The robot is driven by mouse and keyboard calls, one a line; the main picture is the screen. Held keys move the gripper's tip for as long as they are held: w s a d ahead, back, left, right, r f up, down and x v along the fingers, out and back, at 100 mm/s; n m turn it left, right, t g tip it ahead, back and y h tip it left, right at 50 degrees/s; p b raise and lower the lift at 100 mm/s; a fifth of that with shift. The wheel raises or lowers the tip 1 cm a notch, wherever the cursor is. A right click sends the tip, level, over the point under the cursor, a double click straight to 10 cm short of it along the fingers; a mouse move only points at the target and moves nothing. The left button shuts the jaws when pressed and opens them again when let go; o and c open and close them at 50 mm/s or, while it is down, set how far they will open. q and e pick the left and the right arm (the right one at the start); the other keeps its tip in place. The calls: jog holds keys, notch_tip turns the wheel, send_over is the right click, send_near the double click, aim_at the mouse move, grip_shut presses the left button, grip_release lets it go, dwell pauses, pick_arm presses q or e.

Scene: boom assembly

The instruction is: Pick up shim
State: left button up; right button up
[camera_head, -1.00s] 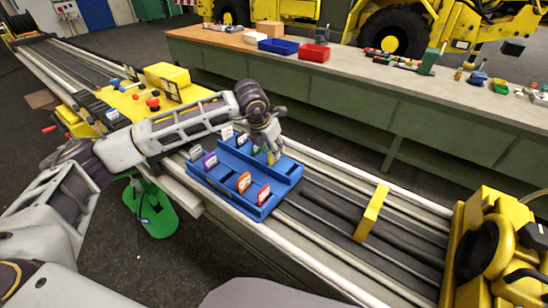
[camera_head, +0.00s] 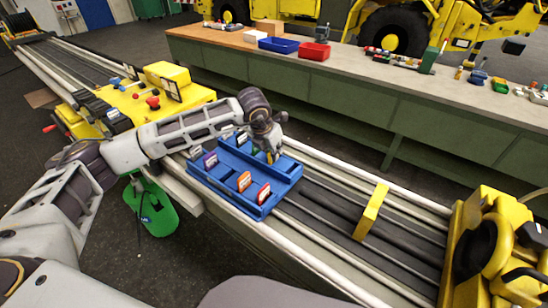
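A blue shim tray (camera_head: 222,187) sits on the boom rails. Several upright shims with coloured labels stand in it: an orange one (camera_head: 244,181), a red one (camera_head: 264,193), a purple one (camera_head: 210,160), and a white-labelled one (camera_head: 242,138) at the back. My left gripper (camera_head: 272,156) points down at the tray's back right part, close to a small yellow-looking piece. The fingers are small and dark here, and I cannot tell whether they are open, shut, or touching a shim. My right gripper is out of view.
A yellow machine unit (camera_head: 490,250) stands at the right end of the rails, and a yellow bracket (camera_head: 371,211) crosses them. A yellow control box (camera_head: 150,100) lies left. A long workbench (camera_head: 420,84) with a blue bin (camera_head: 278,45) and a red bin (camera_head: 315,51) runs behind.

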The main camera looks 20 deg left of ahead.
pick_arm(q)
jog(key=shift+r, duration=0.1)
grip_shut()
jog(key=shift+r+b, duration=0.4)
jog(key=shift+r, duration=4.55)
